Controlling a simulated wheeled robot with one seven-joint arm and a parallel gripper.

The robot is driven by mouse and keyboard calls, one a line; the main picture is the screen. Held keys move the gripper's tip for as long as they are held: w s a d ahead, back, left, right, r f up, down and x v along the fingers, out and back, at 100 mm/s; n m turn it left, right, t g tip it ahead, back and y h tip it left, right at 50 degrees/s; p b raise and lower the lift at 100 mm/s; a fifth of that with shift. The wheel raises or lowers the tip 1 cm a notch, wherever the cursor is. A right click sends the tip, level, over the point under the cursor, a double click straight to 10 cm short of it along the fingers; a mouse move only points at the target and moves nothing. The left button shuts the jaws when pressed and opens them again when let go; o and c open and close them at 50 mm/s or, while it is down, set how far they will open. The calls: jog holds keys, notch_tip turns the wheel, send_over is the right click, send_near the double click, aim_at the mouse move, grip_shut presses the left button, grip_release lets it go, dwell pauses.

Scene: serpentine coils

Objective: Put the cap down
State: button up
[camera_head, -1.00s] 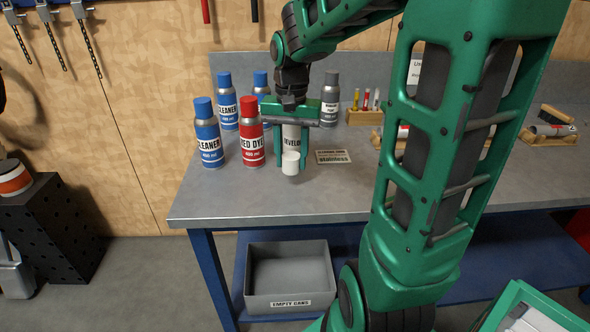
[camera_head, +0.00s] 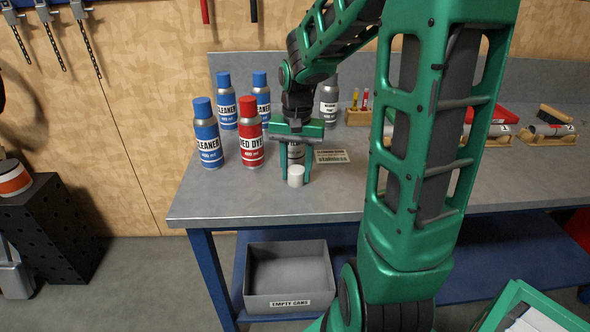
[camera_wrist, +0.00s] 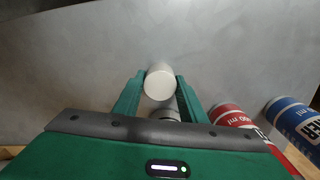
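The white cap (camera_head: 296,176) is between the fingertips of my gripper (camera_head: 295,174), low over the front part of the grey bench. In the wrist view the cap (camera_wrist: 159,82) fills the gap between the two green fingers and appears gripped on both sides. I cannot tell whether its lower end touches the bench. A can (camera_head: 295,154) stands right behind the cap, mostly hidden by my gripper; part of it also shows in the wrist view (camera_wrist: 166,114).
A red dye can (camera_head: 251,140) stands close to the left of my gripper, with several blue cleaner cans (camera_head: 208,140) beyond it. A grey can (camera_head: 329,104) stands behind. A label plate (camera_head: 332,156) lies to the right. The bench (camera_head: 250,195) is clear in front.

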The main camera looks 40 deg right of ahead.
aim_at(296, 169)
jog(key=o, duration=0.4)
jog(key=shift+c, duration=0.2)
jog(key=shift+r, duration=0.1)
notch_tip(296, 169, up, 11)
jog(key=s+f+n, duration=0.1)
jog(key=s+f, duration=0.3)
jog(key=s, duration=0.6)
jog(key=s+f+n, duration=0.2)
jog(key=s+f, duration=0.2)
jog(key=s, duration=0.7)
jog(key=shift+a, duration=0.3)
